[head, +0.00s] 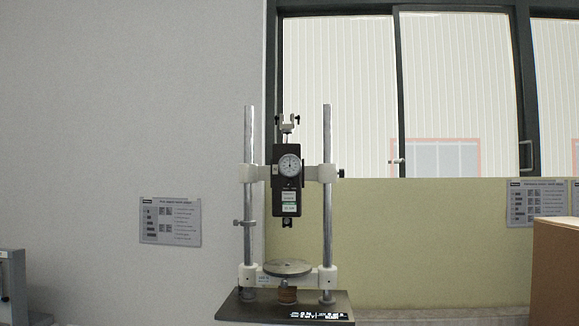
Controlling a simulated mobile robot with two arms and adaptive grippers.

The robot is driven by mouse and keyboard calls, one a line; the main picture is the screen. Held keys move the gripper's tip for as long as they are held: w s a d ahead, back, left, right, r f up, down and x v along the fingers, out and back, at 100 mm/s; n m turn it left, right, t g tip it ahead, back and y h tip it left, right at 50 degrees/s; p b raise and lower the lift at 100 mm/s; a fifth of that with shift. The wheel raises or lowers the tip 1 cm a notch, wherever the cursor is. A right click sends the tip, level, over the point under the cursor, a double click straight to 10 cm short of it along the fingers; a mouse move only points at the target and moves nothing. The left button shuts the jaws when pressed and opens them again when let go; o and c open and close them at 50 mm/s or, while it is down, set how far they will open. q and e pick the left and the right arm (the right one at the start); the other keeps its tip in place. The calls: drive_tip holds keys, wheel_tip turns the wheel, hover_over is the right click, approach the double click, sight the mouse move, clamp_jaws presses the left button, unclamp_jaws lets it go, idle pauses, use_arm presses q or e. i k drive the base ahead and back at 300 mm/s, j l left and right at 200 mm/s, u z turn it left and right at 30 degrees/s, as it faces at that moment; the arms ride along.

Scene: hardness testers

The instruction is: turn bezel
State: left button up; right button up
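The hardness tester stands upright near the middle of the head view, with two vertical metal posts (327,215) on a dark base (240,308). Its black gauge body (287,206) is carried between the posts on a white crossbar. The round bezel (290,165) with a white dial face sits on the upper part of that body. The dial is too small to read. A round metal plate (288,267) is below the gauge. Neither of my grippers shows in the view.
Another grey-white device (12,285) is cut off at the left edge. A brown box-like surface (556,265) stands at the lower right. Posters hang on the wall left (170,222) and right (537,202). A dark-framed window is behind. The space around the tester looks clear.

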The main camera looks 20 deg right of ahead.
sight(296, 164)
drive_tip(key=i+l+z, duration=0.2)
drive_tip(key=i+l, duration=0.65)
